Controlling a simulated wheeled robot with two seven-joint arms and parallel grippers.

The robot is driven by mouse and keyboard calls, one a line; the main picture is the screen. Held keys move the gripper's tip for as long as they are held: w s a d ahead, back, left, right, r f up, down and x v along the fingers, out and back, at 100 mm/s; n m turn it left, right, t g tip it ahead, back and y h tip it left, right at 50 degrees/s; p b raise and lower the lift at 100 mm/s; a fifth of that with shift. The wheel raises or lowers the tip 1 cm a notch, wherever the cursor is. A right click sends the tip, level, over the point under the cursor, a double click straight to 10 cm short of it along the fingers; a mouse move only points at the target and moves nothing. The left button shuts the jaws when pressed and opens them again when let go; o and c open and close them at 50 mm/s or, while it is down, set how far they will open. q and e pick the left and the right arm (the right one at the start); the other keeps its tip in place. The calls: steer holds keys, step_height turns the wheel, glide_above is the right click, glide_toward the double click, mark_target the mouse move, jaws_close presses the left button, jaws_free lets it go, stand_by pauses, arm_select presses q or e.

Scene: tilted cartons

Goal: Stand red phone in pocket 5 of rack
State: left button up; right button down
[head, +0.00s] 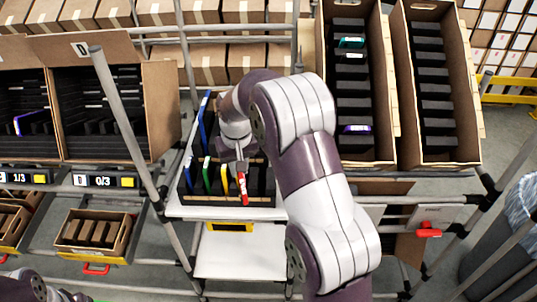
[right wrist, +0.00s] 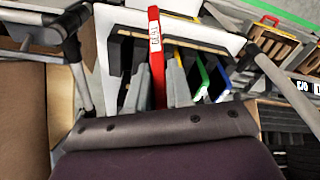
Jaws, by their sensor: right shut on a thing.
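The red phone (head: 243,190) is upright in my right gripper (head: 241,170), over the right part of the black rack (head: 262,182). In the right wrist view the red phone (right wrist: 156,58) stands between the two grey fingers. I cannot tell whether its lower end is inside a pocket or above it. A yellow phone (head: 224,179), a green phone (head: 207,174) and a blue phone (head: 189,171) stand in the rack to its left. My right arm hides part of the rack. My left gripper is out of view; only a bit of that arm shows at bottom left.
A taller blue item (head: 204,118) stands behind the rack's left side. A slanted grey pole (head: 122,125) runs left of the rack. Tilted cartons with black dividers stand left and right, one being the right carton (head: 477,150). A white shelf (head: 240,258) lies below, clear.

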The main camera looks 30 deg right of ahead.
steer(key=w+d+f+m+t+h+b, duration=0.25)
steer(key=w+d+m+b, duration=0.2)
steer(key=d, duration=0.45)
arm_select(q)
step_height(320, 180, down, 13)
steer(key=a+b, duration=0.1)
steer(key=b, duration=0.6)
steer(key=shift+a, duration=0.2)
arm_select(e)
step_height(320, 180, down, 9)
steer(key=shift+s+a+r+t, duration=0.2)
steer(key=shift+s+a+t, duration=0.15)
steer(key=shift+s+a, duration=0.1)
arm_select(q)
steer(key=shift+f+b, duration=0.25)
steer(key=shift+b, duration=0.2)
arm_select(e)
steer(key=shift+f, duration=0.35)
steer(key=c, duration=0.9)
jaws_free()
steer(key=shift+c, duration=0.2)
